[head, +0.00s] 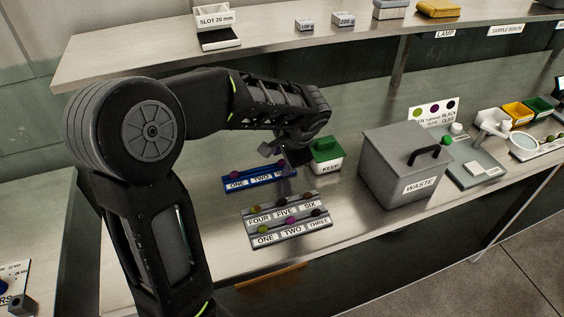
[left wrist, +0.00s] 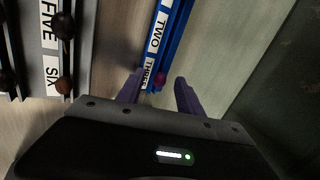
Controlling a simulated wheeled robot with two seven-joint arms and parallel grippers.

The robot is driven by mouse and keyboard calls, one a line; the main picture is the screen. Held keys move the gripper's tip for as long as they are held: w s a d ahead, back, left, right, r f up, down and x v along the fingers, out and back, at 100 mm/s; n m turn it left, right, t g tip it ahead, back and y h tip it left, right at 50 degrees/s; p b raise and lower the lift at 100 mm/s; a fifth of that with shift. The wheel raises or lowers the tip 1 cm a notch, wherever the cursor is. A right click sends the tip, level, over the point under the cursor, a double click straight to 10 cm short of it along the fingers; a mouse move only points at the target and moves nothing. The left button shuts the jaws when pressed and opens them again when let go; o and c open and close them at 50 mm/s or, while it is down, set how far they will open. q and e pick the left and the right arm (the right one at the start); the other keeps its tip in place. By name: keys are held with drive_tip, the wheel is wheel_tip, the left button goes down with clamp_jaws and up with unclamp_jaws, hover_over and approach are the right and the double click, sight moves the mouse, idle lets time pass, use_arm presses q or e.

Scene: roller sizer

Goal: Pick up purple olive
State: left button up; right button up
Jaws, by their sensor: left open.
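The blue rack (head: 258,181) lies on the counter with slots labelled ONE, TWO and THREE. A purple olive (head: 234,174) sits at its ONE end. Another purple olive (left wrist: 160,80) sits by the THREE label in the left wrist view. My left gripper (head: 277,155) is open above the THREE end of the blue rack, and in the left wrist view its two fingers appear on either side of that olive. Whether they touch it I cannot tell. A further purple olive (head: 290,221) lies at TWO on the grey rack (head: 288,233), among green and dark olives.
A white KEEP box (head: 328,164) with a green lid stands just right of my left gripper. The grey WASTE bin (head: 390,180) with a black handle is farther right. A shelf (head: 270,50) runs above the back. The counter left of the racks is clear.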

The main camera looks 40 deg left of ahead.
use_arm(q)
drive_tip(key=shift+c, duration=0.3)
drive_tip(key=c, duration=0.8)
wheel_tip(320, 180, up, 10)
idle(0.4)
idle(0.5)
